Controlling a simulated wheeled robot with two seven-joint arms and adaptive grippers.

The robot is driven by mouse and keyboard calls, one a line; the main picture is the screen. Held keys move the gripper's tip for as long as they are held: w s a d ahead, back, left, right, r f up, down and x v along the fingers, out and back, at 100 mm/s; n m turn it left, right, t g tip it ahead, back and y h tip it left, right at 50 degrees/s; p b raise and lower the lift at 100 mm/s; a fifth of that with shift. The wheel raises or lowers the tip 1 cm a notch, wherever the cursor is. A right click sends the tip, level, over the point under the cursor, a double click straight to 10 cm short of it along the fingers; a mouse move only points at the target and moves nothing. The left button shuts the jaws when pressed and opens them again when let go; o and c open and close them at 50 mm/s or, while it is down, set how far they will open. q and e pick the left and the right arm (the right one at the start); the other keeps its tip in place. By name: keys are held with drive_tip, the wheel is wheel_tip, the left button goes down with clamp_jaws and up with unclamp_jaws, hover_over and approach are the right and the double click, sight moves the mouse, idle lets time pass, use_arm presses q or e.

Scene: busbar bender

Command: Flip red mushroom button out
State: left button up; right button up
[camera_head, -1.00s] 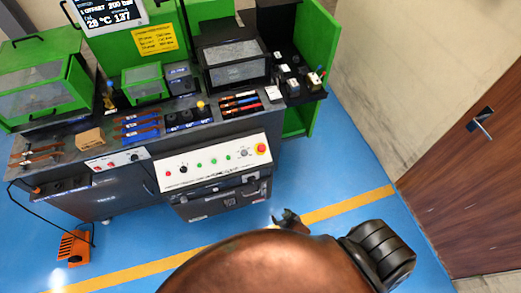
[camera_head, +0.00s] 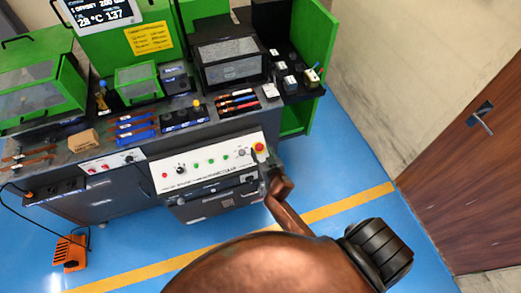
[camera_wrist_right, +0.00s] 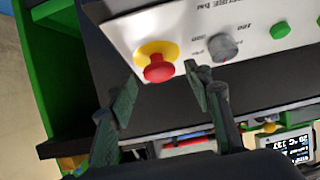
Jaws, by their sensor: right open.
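The red mushroom button (camera_head: 259,147) sits on a yellow round base at the right end of the white control panel (camera_head: 208,160). In the right wrist view the red button (camera_wrist_right: 159,70) shows large, its cap standing out from the yellow base. My right gripper (camera_wrist_right: 160,82) is open, with one finger on each side of the button and a gap to it on both sides. In the head view the right gripper (camera_head: 265,166) is just below the button and partly covers the panel's corner. I cannot tell whether a finger touches the panel. My left gripper is not in view.
A grey knob (camera_wrist_right: 223,47) and green buttons (camera_wrist_right: 280,30) are beside the red button on the panel. The bench top carries busbars (camera_head: 238,103) and a brown block (camera_head: 83,140). An orange foot pedal (camera_head: 70,253) is on the blue floor. A wooden door (camera_head: 455,175) is at right.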

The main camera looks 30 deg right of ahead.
drive_tip(key=shift+w+d+f, duration=0.1)
drive_tip(key=shift+w+f, duration=0.1)
drive_tip(key=shift+w, duration=0.3)
clamp_jaws()
idle(0.3)
